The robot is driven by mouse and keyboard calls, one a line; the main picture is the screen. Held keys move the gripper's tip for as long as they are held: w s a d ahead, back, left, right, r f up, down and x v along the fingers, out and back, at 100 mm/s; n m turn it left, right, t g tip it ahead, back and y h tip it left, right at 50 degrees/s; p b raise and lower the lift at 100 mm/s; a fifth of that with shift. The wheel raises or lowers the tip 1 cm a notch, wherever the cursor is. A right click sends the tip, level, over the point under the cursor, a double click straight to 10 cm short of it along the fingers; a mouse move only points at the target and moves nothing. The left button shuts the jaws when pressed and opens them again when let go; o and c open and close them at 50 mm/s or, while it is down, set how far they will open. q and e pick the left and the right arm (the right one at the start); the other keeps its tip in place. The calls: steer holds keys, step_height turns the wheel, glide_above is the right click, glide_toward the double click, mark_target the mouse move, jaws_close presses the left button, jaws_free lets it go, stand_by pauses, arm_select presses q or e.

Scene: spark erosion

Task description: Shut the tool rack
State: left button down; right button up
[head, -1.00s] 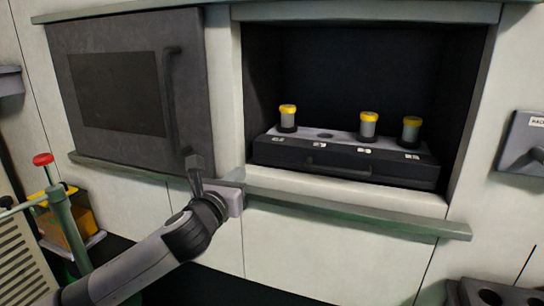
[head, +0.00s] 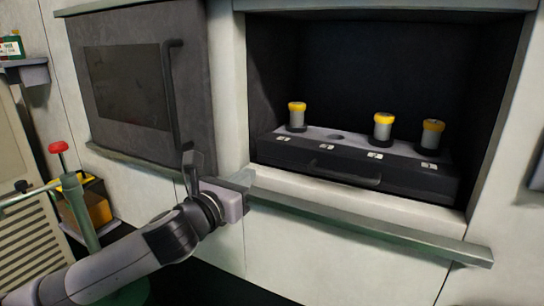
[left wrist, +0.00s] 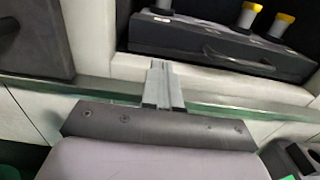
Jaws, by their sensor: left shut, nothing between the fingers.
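The tool rack is a dark recess in the pale wall, holding a black tool block (head: 350,178) with a front handle. Three grey tools with yellow tops stand upright in it, and one socket between them is empty. A dark grey door panel (head: 196,90) with a window and a vertical handle (head: 173,95) stands left of the opening, which is uncovered. My left gripper (head: 243,178) is shut and empty, at the lower rail below the gap between door and opening. In the left wrist view its fingers (left wrist: 163,75) are together, below the tool block. My right gripper is not in view.
A greenish lower rail (head: 370,228) juts out below the opening. A green post, a red knob (head: 58,147) and a yellow box (head: 97,209) stand at the lower left. A dark holder (left wrist: 292,158) shows at the lower right of the left wrist view.

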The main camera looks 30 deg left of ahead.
mark_target(277, 149)
arm_select(q)
steer(key=w, duration=0.6)
steer(key=w+p, duration=0.1)
steer(key=w, duration=0.4)
steer(key=shift+w+d, duration=0.2)
steer(key=shift+w, duration=0.15)
steer(key=shift+w+r+p, duration=0.15)
steer(key=shift+w+p, duration=0.15)
steer(key=shift+w, duration=0.05)
steer(key=shift+w+d+p, duration=0.1)
steer(key=shift+w+p, duration=0.65)
steer(key=shift+w, duration=1.25)
steer(key=shift+r, duration=0.3)
